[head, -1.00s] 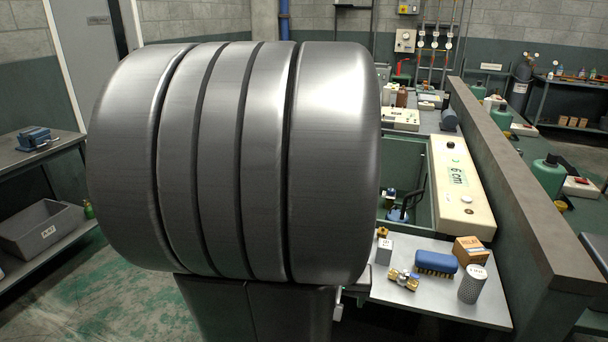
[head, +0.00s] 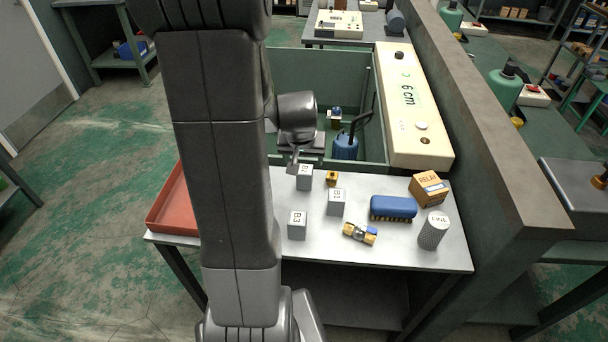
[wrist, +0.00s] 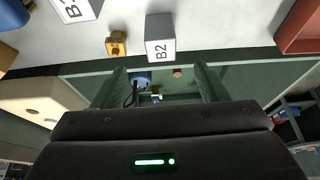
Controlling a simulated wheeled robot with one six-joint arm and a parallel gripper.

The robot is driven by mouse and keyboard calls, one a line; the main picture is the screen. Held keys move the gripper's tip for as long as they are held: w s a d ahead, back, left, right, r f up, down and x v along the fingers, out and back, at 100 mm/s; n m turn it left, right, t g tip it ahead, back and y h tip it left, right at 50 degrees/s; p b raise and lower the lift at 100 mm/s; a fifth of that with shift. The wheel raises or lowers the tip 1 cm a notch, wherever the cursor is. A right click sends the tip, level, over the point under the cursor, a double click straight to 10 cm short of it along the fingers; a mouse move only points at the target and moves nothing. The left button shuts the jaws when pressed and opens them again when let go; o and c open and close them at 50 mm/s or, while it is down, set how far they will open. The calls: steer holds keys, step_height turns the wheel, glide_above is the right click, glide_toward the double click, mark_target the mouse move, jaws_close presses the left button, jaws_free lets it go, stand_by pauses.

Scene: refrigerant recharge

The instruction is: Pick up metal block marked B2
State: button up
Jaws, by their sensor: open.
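The metal block marked B2 (wrist: 160,42) stands upright on the light table top, its label readable in the wrist view. In the head view it appears to be the grey block (head: 304,178) near the table's far edge. My gripper (wrist: 160,70) is open, with its two fingers spread and nothing between them. In the wrist view the block lies just beyond the fingertips, between their lines. In the head view my gripper (head: 294,160) is just behind and above the block; its fingers are partly hidden.
A small brass part (head: 332,178) stands close right of B2. Block B3 (head: 297,226) and another grey block (head: 336,203) are nearer. A red tray (head: 172,208) is left.

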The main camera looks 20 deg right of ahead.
mark_target(304, 169)
steer(key=shift+x, duration=5.1)
steer(key=shift+r, duration=0.1)
steer(key=shift+c, duration=0.5)
steer(key=shift+w, duration=0.1)
jaws_close()
